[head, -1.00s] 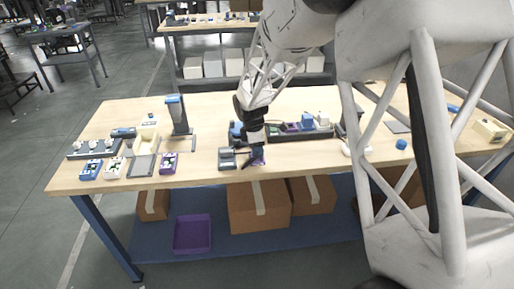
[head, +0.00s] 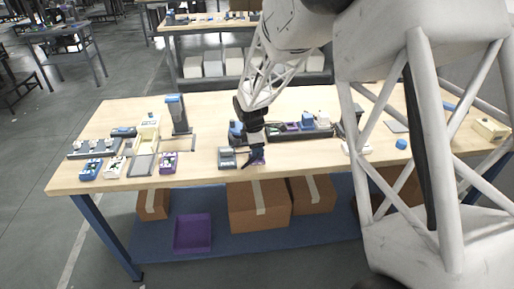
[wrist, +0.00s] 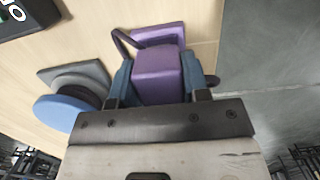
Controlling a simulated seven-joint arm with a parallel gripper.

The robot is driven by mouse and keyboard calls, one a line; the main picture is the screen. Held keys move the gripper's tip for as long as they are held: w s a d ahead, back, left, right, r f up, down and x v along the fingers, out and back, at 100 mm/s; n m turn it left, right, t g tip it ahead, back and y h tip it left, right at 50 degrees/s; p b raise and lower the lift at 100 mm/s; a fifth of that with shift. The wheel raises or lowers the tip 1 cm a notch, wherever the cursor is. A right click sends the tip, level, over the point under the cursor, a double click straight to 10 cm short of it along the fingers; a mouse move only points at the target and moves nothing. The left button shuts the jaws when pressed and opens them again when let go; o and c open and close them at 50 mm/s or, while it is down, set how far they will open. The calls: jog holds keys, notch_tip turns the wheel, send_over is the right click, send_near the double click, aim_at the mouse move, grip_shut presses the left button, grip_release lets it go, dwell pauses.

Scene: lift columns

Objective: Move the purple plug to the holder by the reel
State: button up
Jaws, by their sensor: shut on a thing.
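The purple plug (wrist: 158,72) sits between the blue fingers of my gripper (wrist: 157,85) in the wrist view. My gripper is shut on it, and a dark loop shows beside the plug. In the head view my gripper (head: 255,158) is low over the table's front part, and a little of the plug shows under it. A blue disc on a grey base (wrist: 70,110) is left of the gripper in the wrist view; it may be the reel, I cannot tell for sure. I cannot make out the holder clearly.
A grey device (head: 227,158) stands just left of my gripper. A dark tray (head: 300,134) with several parts lies behind and right. A blue-topped post (head: 177,115) and small boxes stand at left. The wooden table (head: 207,140) has bare room between them and the gripper.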

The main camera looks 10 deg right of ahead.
jog(key=shift+f, duration=0.7)
dwell(0.7)
jog(key=o, duration=1)
jog(key=shift+c, duration=0.2)
jog(key=shift+o, duration=0.4)
jog(key=shift+o, duration=0.6)
jog(key=shift+r, duration=0.15)
jog(key=shift+r, duration=3.3)
